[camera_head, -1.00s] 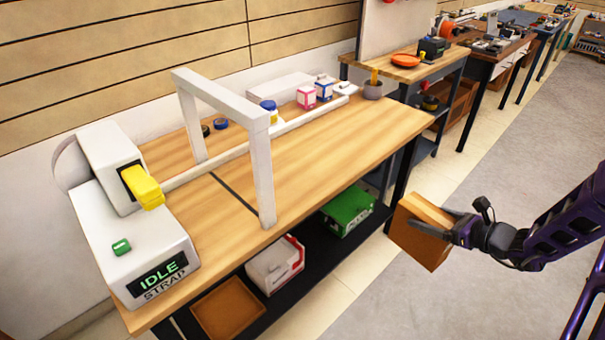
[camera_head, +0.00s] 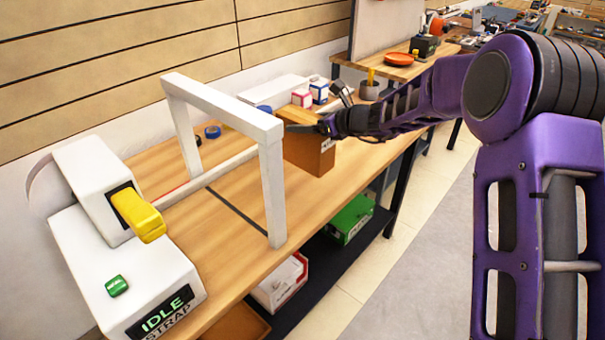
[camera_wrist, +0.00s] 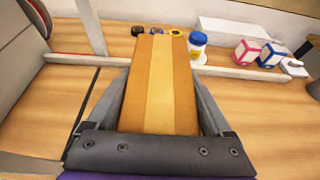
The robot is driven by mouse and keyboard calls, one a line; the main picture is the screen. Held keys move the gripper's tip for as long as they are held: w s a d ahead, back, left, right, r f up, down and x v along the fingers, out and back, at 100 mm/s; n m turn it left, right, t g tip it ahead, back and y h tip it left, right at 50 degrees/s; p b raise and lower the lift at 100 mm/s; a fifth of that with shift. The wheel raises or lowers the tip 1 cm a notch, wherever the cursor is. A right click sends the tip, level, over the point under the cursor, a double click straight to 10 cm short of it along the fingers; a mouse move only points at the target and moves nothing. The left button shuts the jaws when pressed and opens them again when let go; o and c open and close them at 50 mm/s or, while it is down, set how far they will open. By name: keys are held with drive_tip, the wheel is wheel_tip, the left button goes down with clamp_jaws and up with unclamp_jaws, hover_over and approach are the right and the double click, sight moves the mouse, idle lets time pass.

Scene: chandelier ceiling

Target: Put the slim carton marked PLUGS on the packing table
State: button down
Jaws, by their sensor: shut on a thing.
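A slim brown carton (camera_head: 308,150) is in my gripper (camera_head: 306,129), above the wooden packing table (camera_head: 235,190), just right of the white arch. In the wrist view the carton (camera_wrist: 161,90) shows a paler tape band along its middle, with the two fingers of my gripper (camera_wrist: 160,100) shut along its sides. I cannot read a PLUGS marking on it. Whether its underside touches the table top (camera_wrist: 240,120) cannot be told.
A white arch (camera_head: 272,180) stands over the table, with a strapping machine reading IDLE (camera_head: 130,275) at the left. A white-and-blue bottle (camera_wrist: 197,45), pink box (camera_wrist: 245,52) and blue box (camera_wrist: 271,55) stand behind a rail. Bare wood lies in front of the rail.

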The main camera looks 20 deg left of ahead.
sight(328, 153)
wheel_tip(328, 153, down, 9)
drive_tip(key=shift+r+b, duration=0.15)
drive_tip(key=shift+b, duration=0.6)
drive_tip(key=shift+f, duration=0.25)
unclamp_jaws()
drive_tip(key=shift+d, duration=0.1)
drive_tip(key=shift+r, duration=0.1)
drive_tip(key=shift+r, duration=0.2)
drive_tip(key=p+v, duration=0.1)
drive_tip(key=v, duration=1.1)
